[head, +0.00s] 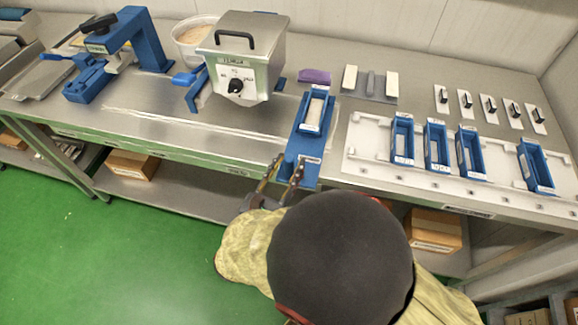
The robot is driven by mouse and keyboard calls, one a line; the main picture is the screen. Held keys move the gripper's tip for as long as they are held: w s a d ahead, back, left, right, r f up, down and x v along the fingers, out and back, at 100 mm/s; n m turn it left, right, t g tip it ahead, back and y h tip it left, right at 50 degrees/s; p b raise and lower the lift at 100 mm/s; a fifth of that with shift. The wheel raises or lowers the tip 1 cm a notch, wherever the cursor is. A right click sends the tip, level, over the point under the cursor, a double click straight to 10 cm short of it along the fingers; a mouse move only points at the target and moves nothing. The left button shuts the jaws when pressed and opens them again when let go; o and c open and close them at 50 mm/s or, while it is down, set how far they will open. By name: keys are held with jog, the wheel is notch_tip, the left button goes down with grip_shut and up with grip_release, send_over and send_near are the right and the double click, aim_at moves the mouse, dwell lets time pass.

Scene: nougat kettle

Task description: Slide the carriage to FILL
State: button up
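The blue carriage (299,137) stands on the steel bench, right of the kettle, and its narrow front end reaches the bench's front edge. A blue mould with a pale inside (315,110) sits on its back part. My gripper (285,164) is at the carriage's front end, with its two fingers apart. The right finger overlaps the carriage's front end in the picture; I cannot tell whether it touches. A long slide track (190,124) runs left along the bench in front of the kettle. I cannot read a FILL mark.
The lidded kettle (240,62) with a black knob stands behind the track. A blue press (128,45) stands far left. A purple block (314,76) lies behind the carriage. A white rack (372,150) with several blue moulds is right. The track left of the carriage looks clear.

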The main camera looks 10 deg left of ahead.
jog(key=shift+w, duration=0.25)
jog(key=shift+c, duration=0.4)
jog(key=c, duration=0.7)
grip_shut()
